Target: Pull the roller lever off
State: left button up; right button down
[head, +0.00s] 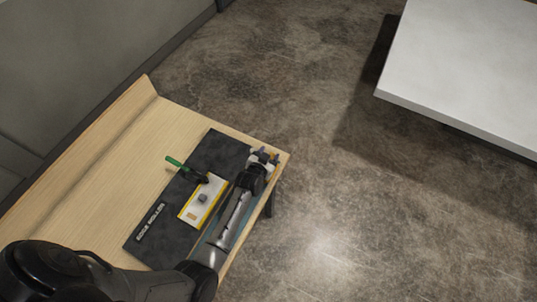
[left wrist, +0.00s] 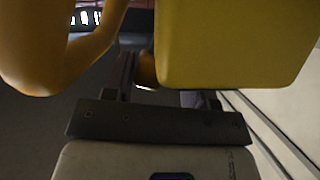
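A dark console panel (head: 160,235) with white lettering lies on the wooden table. A lever with a green handle (head: 175,161) and black base stands at its back edge. My left gripper (head: 263,158) is over the panel's far right end, at a small cluster of white, yellow and purple-grey parts that it partly covers. I cannot tell whether the roller lever is among them. In the left wrist view, a large yellow block (left wrist: 235,40) and a curved orange-yellow part (left wrist: 85,50) are close to the gripper. The fingers stand apart, but their tips are hidden. My right gripper is not in view.
A yellow and white plate (head: 194,211) with a grey knob (head: 202,198) sits mid-panel, beside my left forearm. The wooden table (head: 120,150) is bare left of the panel and has a raised back edge. A white table (head: 460,70) stands apart at the upper right.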

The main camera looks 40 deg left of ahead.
pick_arm(q)
jog(key=p+v, duration=1.1)
jog(key=v, duration=0.2)
jog(key=shift+s+r, duration=0.15)
jog(key=shift+s, duration=0.15)
jog(key=shift+d, duration=0.1)
notch_tip(320, 180, down, 4)
jog(key=s+d+n+g+h, duration=0.1)
jog(key=s+g, duration=0.1)
jog(key=g, duration=0.1)
jog(key=s+d+r+m+g+h, duration=0.1)
jog(key=s+r+g, duration=0.2)
jog(key=s+r, duration=0.6)
jog(key=s+d+r+m+g+h, duration=0.15)
jog(key=s+r, duration=0.35)
jog(key=r, duration=0.8)
jog(key=s+f, duration=0.1)
jog(key=s+g, duration=0.1)
jog(key=s, duration=0.1)
jog(key=s+f+m+g+y, duration=0.1)
jog(key=shift+s+f, duration=0.2)
jog(key=shift+f, duration=0.2)
